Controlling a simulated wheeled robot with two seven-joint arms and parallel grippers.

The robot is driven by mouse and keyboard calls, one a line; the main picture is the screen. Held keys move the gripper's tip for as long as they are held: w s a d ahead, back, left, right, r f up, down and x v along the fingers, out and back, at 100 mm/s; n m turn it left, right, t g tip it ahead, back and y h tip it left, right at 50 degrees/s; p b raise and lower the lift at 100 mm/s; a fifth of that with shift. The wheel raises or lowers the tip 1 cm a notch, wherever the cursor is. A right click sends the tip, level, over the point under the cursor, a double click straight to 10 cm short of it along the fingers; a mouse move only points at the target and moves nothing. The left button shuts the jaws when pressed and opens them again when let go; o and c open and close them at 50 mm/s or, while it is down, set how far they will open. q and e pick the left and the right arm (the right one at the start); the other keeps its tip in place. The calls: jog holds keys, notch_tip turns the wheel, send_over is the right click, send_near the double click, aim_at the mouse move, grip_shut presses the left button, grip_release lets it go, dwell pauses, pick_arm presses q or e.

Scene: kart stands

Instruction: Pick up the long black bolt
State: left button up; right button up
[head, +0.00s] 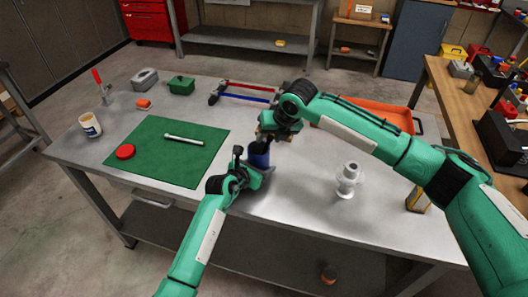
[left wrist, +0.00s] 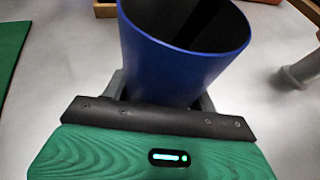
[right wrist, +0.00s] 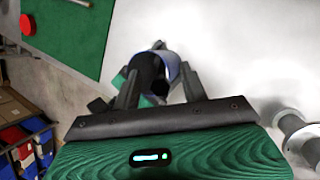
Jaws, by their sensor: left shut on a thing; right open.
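My left gripper (head: 254,173) is shut on a blue cup (head: 259,156) that stands upright at the middle of the metal table. The left wrist view shows the cup (left wrist: 185,75) with a dark interior, and no bolt is clear in it. My right gripper (head: 268,136) is open just above the cup, pointing down. In the right wrist view its fingers (right wrist: 161,92) lie on either side of the cup's mouth (right wrist: 171,66). A dark shape (right wrist: 149,74) shows there; I cannot tell whether it is the long black bolt or the cup's shaded inside.
A white flanged spool (head: 348,181) stands right of the cup. A green mat (head: 165,165) holds a red disc (head: 125,151) and a pale rod (head: 184,140). An orange tray (head: 385,112) lies behind my right arm. The table's front middle is clear.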

grip_shut()
notch_tip(320, 180, up, 18)
dwell(0.7)
pick_arm(q)
jog(key=o, duration=1.1)
jog(key=shift+s, duration=0.1)
